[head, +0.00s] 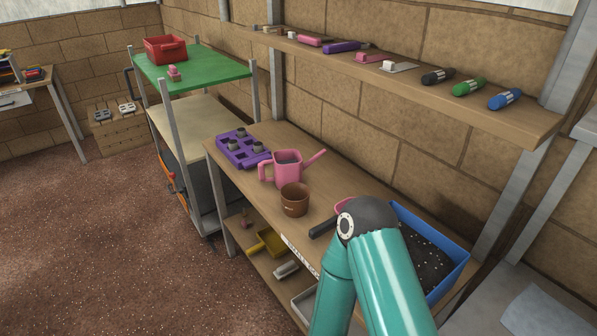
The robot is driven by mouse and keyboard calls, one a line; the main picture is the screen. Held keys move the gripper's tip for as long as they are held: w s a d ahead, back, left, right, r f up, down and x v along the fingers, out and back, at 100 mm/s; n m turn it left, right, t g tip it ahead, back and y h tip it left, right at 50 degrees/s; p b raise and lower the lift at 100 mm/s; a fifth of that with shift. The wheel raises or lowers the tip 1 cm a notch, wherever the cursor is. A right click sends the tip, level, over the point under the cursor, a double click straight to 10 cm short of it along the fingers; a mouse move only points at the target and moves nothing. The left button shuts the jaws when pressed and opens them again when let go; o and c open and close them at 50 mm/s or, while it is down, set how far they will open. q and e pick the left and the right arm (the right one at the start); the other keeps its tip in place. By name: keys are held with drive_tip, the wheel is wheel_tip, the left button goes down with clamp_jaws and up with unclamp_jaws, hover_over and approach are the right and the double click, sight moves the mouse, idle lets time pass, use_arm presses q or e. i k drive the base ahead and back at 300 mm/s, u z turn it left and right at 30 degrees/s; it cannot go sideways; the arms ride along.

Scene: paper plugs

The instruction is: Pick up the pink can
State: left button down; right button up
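The pink can (287,173) is a watering can standing upright on the wooden workbench (350,183). Its handle is on the left and its spout points up to the right. A brown pot (294,201) stands just in front of it and overlaps its lower edge in the picture. A teal arm of mine rises from the bottom right and bends at a dark joint, to the right of the can and apart from it in the picture.
A purple tray (241,148) with small pots is left of the can. A blue bin (459,263) of soil is at the right, partly behind my arm. A shelf (400,78) with tools runs above.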

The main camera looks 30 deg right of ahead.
sight(289, 166)
drive_tip(key=u, duration=0.05)
drive_tip(key=i, duration=1)
drive_tip(key=z, duration=0.05)
